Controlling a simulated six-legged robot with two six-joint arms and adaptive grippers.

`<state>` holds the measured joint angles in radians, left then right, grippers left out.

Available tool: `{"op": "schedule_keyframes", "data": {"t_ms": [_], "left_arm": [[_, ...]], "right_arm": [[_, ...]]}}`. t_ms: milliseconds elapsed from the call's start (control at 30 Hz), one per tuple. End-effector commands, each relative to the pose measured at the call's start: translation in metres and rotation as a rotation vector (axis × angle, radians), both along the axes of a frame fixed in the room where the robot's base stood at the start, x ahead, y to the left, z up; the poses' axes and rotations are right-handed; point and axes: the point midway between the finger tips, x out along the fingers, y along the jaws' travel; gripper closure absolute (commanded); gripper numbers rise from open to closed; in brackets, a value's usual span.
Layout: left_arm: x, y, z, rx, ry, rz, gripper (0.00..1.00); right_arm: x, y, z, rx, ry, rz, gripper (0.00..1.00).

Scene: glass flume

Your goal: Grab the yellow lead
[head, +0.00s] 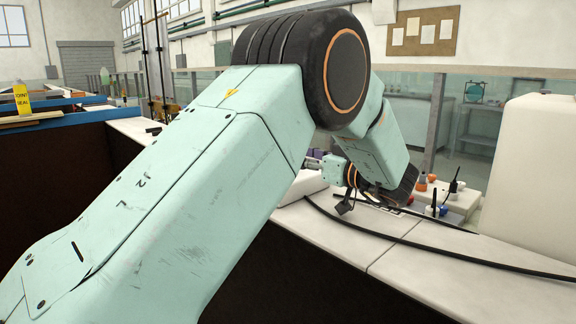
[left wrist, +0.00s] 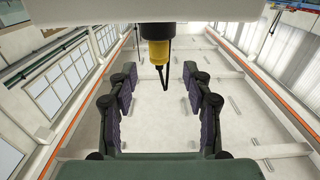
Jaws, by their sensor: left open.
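In the left wrist view, a yellow lead end (left wrist: 159,52) with a black cap and a thin black cable hangs down from a pale surface at the top. My left gripper (left wrist: 160,72) is open, with its purple-padded fingers to either side of the lead. The lead's lower end shows between the fingertips, and neither finger visibly touches it. In the head view my left arm crosses the picture and hides most of the gripper; a bit of purple pad (head: 314,153) shows behind it. I cannot make out the yellow lead there. My right gripper is in neither view.
A white worktop (head: 420,255) runs to the right, with a black cable (head: 450,248) across it. Small orange, blue and white fittings (head: 440,195) stand beyond the wrist. A large white block (head: 535,175) stands at right.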

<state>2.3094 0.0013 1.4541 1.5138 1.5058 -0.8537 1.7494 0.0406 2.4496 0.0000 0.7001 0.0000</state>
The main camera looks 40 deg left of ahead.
Motion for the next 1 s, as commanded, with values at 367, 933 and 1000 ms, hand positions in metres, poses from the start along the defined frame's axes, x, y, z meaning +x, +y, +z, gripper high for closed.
{"op": "schedule_keyframes", "data": {"t_ms": [367,933,1000], "left_arm": [[0.006,0.042,-0.001,-0.002,-0.002,0.003,0.50],[0.007,0.054,0.001,0.001,0.000,0.000,0.65],[0.007,0.054,0.001,0.001,0.000,0.000,0.71]], "right_arm": [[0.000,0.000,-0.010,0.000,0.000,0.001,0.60],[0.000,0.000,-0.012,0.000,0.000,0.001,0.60],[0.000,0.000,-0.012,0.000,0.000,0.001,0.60]]}}
